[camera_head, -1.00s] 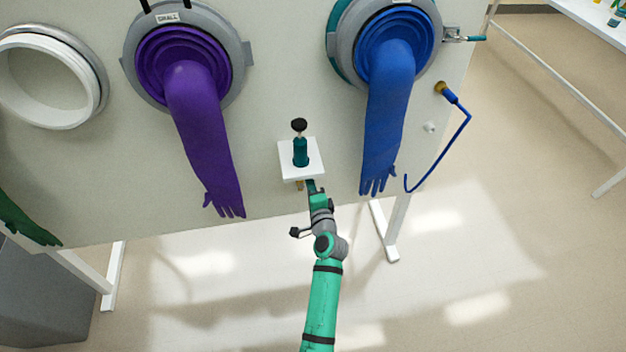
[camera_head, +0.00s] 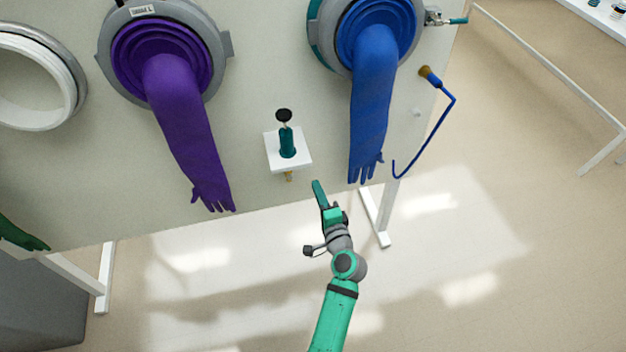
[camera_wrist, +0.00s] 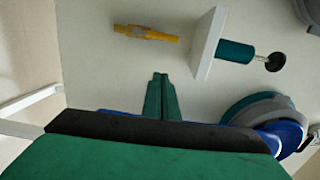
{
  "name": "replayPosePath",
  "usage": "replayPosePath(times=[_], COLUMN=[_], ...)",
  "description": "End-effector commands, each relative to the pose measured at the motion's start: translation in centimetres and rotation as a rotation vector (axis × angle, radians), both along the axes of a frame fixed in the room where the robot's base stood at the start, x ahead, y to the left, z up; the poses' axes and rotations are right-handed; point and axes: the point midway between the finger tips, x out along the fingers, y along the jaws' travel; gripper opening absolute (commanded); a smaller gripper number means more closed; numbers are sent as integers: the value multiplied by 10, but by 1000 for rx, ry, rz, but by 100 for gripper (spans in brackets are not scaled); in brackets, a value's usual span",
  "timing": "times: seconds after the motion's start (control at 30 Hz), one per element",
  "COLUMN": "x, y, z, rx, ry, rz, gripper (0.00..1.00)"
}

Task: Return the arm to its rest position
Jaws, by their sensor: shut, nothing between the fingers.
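My gripper (camera_head: 318,187) is green and shut, with nothing between its fingers. In the head view it is in front of the panel, below and to the right of a small white shelf (camera_head: 272,158). A teal bottle-like piece (camera_head: 287,142) with a black knob stands on the shelf. In the wrist view the shut fingertips (camera_wrist: 160,78) show near the middle, apart from the shelf (camera_wrist: 205,45). A yellow fitting (camera_wrist: 146,33) beside the shelf is also clear of the fingers.
A purple glove (camera_head: 188,130) hangs left of the shelf, and a blue glove (camera_head: 370,115) hangs to its right, close to my gripper. A blue hooked hose (camera_head: 447,118) hangs beyond it. White stand legs (camera_head: 375,217) rise below. The floor (camera_head: 450,260) at right is open.

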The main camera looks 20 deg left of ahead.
Motion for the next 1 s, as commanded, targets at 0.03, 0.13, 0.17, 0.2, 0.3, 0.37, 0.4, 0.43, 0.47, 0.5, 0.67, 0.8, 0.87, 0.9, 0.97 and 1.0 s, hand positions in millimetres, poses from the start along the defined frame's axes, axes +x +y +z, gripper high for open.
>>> replayPosePath(times=[0.03,0.13,0.17,0.2,0.3,0.37,0.4,0.43,0.47,0.5,0.67,0.8,0.87,0.9,0.97,1.0], x=[-3,-7,-7,-7,-8,-8,-7,-7,-7,-7,-9,-24,-37,-47,-65,-77], y=[-3,-5,-5,-6,-6,-6,-6,-6,-6,-6,-7,-17,-28,-36,-48,-57], z=[0,1,1,1,1,1,1,1,1,1,0,-17,-28,-36,-47,-54], rx=[0,1,0,0,0,0,0,0,0,0,-4,-54,-99,-135,-197,-242], ry=[1,1,0,0,0,0,0,0,0,0,1,0,-4,-8,-16,-23], rz=[-1,1,1,1,1,1,1,1,1,1,-3,-42,-77,-103,-142,-166], gripper=[0,0,0,0,0,0,0,0,0,0,0,0,0,0,0,0])
